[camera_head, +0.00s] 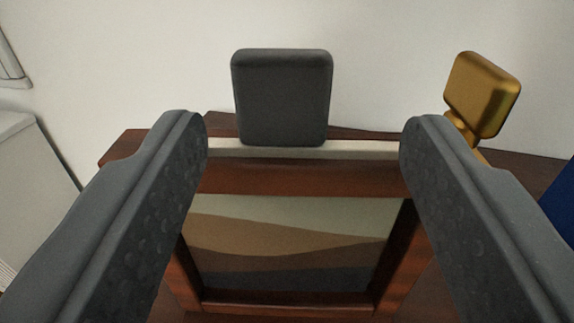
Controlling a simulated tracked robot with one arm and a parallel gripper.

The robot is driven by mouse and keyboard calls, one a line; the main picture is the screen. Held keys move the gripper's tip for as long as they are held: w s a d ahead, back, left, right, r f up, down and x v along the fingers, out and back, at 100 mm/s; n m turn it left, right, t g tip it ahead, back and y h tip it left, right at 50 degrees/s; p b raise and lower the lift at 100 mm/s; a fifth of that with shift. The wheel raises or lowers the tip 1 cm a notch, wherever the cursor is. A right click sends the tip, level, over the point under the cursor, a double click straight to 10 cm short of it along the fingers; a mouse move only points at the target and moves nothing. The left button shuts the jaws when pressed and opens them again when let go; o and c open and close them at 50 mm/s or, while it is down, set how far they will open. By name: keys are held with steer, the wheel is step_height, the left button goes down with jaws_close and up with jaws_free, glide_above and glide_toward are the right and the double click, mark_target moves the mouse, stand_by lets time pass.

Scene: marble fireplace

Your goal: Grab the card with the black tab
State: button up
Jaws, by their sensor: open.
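The black tab (282,98) stands upright as a dark rounded block in the upper middle of the view. It rises from the pale top edge of a card (355,149), which shows as a thin strip behind a wooden picture frame. The rest of the card is hidden by the frame. My gripper (303,135) is open, with one dark finger on each side of the tab in the picture. The tab appears between the fingertips with a gap on both sides, and neither finger visibly touches it. How far the tab lies beyond the fingertips is hard to tell.
The wooden picture frame (290,180) with a layered landscape picture stands in front, below the tab. A gold block-shaped object (482,93) is just beyond the right finger. A blue object (560,205) is at the right edge. A white wall (400,50) stands behind.

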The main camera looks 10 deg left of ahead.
mark_target(282, 94)
steer(key=shift+w, duration=0.7)
steer(key=shift+w+a+r+b, duration=0.15)
steer(key=shift+w+a, duration=0.1)
steer(key=shift+w, duration=0.65)
steer(key=shift+w+a+r+b, duration=0.1)
steer(key=shift+w+a, duration=0.2)
steer(key=shift+w, duration=0.55)
steer(key=shift+w+a+r+b, duration=0.15)
steer(key=shift+w+a, duration=0.1)
steer(key=shift+w, duration=0.65)
jaws_close()
